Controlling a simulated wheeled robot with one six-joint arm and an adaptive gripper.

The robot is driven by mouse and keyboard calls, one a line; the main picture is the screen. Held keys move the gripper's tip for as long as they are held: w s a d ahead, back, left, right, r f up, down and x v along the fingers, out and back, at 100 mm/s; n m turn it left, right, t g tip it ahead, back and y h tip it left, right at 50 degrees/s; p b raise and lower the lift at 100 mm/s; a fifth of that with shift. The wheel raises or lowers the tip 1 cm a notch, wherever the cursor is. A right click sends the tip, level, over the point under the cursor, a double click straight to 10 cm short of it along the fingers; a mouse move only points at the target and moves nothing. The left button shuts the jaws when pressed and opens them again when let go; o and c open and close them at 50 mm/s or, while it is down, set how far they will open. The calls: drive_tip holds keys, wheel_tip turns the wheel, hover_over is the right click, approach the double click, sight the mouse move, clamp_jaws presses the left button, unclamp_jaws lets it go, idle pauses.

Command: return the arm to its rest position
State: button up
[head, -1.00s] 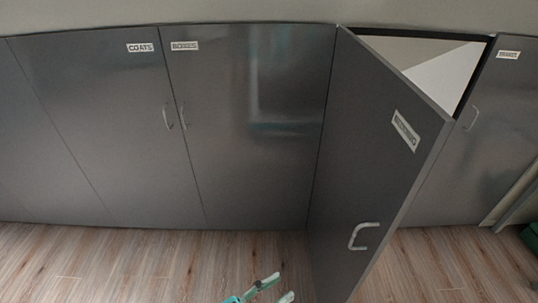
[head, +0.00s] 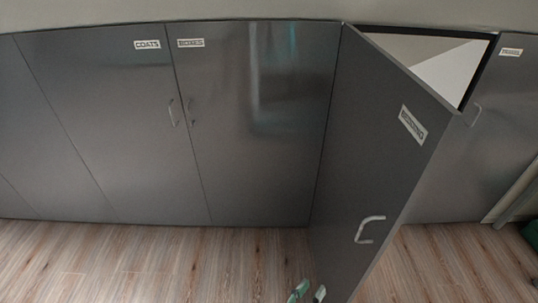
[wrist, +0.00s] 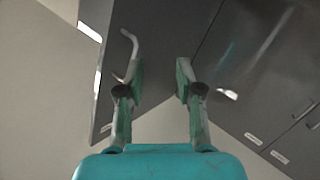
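My gripper (head: 307,292) shows at the bottom edge of the head view, low beside the open cabinet door (head: 375,150). In the wrist view my gripper (wrist: 160,80) has its two pale green fingers apart, with nothing between them. The open door carries a white label, which seems to read BEDDING, and a pale bar handle (head: 370,229). In the wrist view the door's handle (wrist: 129,55) appears just beyond the left finger, and I cannot tell whether they touch. Most of my arm is out of view.
Shut grey cabinet doors run along the wall, including a COATS door (head: 105,120), a labelled door (head: 255,140) beside it, and another door (head: 495,130) at the right. The open door juts out over the wood floor (head: 150,260). Floor at left is clear.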

drive_tip(key=s+d+f+n+g+y, duration=0.1)
drive_tip(key=s+d+f+n+y, duration=0.6)
drive_tip(key=s+f, duration=0.45)
drive_tip(key=s+d+r+m+t+y, duration=0.1)
drive_tip(key=s+r+m+t+y, duration=0.2)
drive_tip(key=s+r, duration=1.2)
drive_tip(key=shift+s+d+r+m, duration=0.15)
drive_tip(key=shift+s+d+m, duration=0.2)
drive_tip(key=shift+s+m, duration=0.2)
